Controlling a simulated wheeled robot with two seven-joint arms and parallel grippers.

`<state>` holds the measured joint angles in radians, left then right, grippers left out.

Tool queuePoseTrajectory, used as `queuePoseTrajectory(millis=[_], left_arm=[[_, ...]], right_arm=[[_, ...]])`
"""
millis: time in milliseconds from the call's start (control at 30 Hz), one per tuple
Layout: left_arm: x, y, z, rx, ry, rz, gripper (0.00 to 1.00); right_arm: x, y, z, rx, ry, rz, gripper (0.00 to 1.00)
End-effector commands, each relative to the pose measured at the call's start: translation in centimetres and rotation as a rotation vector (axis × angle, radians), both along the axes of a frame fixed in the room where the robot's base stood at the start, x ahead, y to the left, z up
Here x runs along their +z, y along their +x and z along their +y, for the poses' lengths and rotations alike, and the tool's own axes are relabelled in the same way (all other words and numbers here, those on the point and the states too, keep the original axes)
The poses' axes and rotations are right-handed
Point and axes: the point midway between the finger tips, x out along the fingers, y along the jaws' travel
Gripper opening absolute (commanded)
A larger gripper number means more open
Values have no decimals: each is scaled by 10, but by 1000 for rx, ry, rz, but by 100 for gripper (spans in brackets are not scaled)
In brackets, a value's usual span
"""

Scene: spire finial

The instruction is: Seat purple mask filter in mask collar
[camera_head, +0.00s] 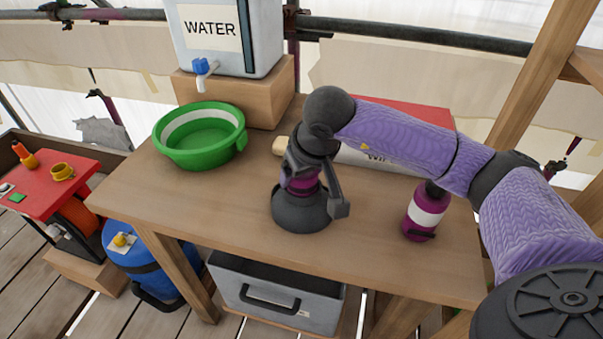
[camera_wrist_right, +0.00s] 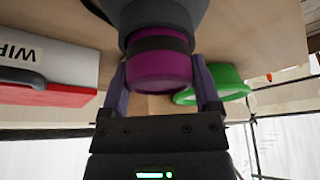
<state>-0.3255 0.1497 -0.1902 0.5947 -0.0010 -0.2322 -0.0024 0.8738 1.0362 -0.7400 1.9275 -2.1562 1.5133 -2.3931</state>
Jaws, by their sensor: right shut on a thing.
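The purple mask filter (camera_wrist_right: 160,72), a short cylinder with a dark band, sits between the fingers of my right gripper (camera_head: 312,186), which is shut on it. The filter also shows in the head view (camera_head: 300,184), partly covered by the gripper. Directly at its end is the dark grey mask (camera_head: 301,214), a rounded body standing on the table; its collar also shows at the top of the wrist view (camera_wrist_right: 160,12). The filter lines up with the collar and appears to meet it. How deep it sits is hidden. My left gripper is not in view.
On the wooden table (camera_head: 180,213) stand a green basin (camera_head: 200,150), a water tank (camera_head: 228,40) on a wooden block, a purple bottle (camera_head: 427,208) and a white-and-red wipes box (camera_wrist_right: 45,72). A grey crate (camera_head: 277,290) is below. Table space left of the mask is clear.

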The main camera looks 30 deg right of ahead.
Motion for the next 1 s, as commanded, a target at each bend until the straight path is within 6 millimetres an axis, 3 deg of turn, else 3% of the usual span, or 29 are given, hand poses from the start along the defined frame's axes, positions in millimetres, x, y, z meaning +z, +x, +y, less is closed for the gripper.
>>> queuePoseTrajectory(millis=[200,233,300,567,900,1000], left_arm=[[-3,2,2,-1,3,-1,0],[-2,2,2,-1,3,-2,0],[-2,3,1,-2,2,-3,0],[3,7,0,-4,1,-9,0],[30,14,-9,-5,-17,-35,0],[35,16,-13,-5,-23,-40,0]], right_arm=[[-3,0,0,0,0,0,21],[-2,0,0,0,0,-1,86],[-1,0,0,0,0,-1,100],[5,0,0,0,0,-2,100],[87,-32,3,1,-1,-7,100],[104,-40,3,0,0,-5,100]])
